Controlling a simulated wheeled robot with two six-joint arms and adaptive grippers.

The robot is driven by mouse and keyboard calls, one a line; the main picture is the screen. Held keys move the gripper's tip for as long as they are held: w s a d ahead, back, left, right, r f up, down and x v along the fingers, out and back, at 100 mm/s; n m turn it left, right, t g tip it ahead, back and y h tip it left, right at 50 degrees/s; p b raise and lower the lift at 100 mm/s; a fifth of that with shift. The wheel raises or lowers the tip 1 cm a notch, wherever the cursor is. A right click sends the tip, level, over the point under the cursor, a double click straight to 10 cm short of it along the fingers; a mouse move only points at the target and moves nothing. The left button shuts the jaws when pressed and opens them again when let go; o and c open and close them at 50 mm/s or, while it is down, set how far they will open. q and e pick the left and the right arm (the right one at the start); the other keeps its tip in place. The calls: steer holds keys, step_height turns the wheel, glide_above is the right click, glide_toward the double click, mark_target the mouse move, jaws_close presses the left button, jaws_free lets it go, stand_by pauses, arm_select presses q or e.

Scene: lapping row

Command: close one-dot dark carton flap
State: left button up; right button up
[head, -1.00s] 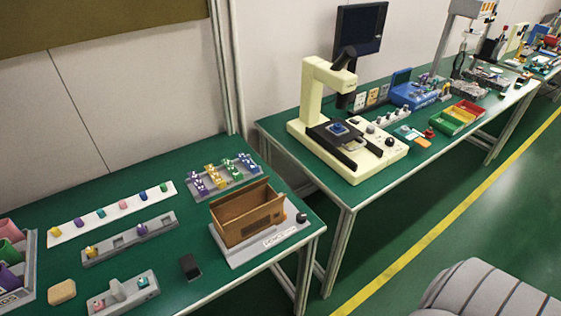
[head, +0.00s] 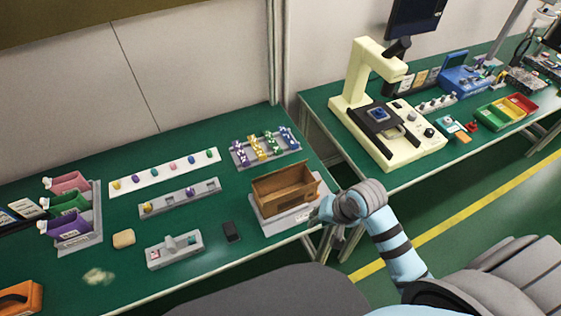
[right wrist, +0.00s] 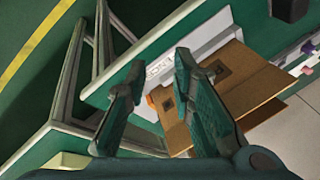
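The brown carton (head: 277,203) stands open-topped on a grey base plate (head: 272,226) near the right end of the green table. My right gripper (head: 322,211) is just right of the carton at the table's edge, apart from it as far as I can tell. In the right wrist view its two dark green fingers (right wrist: 153,75) are spread with nothing between them. Beyond them the carton (right wrist: 245,85) shows tan panels, and dark square marks show on its panels. I cannot make out a one-dot mark. My left gripper is not in view.
A black block (head: 231,232) and a grey fixture (head: 173,251) lie left of the carton. A rack of coloured parts (head: 265,147) stands behind it. A gap separates this table from the microscope (head: 385,115) bench. Coloured bins (head: 68,215) stand at left.

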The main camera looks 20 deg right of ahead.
steer(key=w+r+m+y, duration=0.1)
steer(key=w+r+m, duration=0.35)
steer(key=w, duration=0.25)
steer(key=m+y, duration=0.2)
steer(key=m, duration=0.4)
glide_toward(283, 169)
steer(key=shift+n, duration=0.25)
steer(key=b+x, duration=0.3)
steer(key=x, duration=0.7)
steer(key=shift+w+a+f, duration=0.1)
steer(key=shift+a+f, duration=0.05)
steer(key=shift+a, duration=0.15)
jaws_close()
